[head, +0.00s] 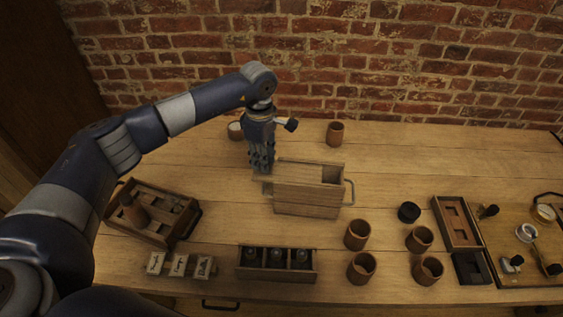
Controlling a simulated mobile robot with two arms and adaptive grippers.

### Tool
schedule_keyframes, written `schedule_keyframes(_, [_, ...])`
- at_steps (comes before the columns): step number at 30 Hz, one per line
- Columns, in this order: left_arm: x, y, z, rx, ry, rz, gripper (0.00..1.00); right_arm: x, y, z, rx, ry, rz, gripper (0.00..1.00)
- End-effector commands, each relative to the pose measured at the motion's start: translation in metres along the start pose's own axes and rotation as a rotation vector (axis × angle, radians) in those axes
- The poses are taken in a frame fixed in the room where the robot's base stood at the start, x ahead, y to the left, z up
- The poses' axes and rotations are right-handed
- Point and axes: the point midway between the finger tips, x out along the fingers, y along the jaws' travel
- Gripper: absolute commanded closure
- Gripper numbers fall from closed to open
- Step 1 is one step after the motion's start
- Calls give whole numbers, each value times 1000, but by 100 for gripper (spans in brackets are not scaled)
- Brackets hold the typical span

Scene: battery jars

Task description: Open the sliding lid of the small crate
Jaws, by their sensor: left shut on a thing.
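The small wooden crate (307,196) stands upright in the middle of the table, with a dark metal handle on its right end. Its sliding lid (300,172) covers most of the top. The top is open at the right end, where the dark inside shows. My left gripper (262,168) points down at the crate's left end and is shut on the lid's left end. The fingers hide the exact contact. A small wooden piece sticks out to the left just below the fingertips. My right gripper is out of view.
A divided tray (188,240) lies at left, and a three-slot box (248,270) with jars stands in front. Label blocks (179,265) lie beside it. Several brown cups (357,235) stand right of the crate. A larger tray (510,275) is at far right. The table behind the crate is mostly clear.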

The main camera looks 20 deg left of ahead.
Motion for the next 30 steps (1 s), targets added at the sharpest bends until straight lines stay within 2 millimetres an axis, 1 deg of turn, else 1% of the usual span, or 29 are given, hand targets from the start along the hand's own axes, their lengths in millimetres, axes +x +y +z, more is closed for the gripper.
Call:
schedule_keyframes(1, [2, -3, -17, -5, 2, 4, 100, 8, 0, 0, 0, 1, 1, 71])
schedule_keyframes(6, [2, -15, -58, -5, 1, 3, 100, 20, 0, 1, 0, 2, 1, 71])
schedule_keyframes(9, [2, -20, -78, -4, 1, 3, 100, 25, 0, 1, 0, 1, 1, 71])
schedule_keyframes(12, [1, -24, -93, -3, 0, 3, 100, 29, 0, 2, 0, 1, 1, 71])
schedule_keyframes(18, [-1, -29, -110, -1, -1, 4, 100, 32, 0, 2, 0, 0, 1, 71])
schedule_keyframes(29, [-2, -29, -112, 0, -2, 4, 100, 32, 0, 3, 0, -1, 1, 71])
schedule_keyframes(30, [-2, -29, -112, -1, -2, 4, 76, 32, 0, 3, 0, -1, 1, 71])
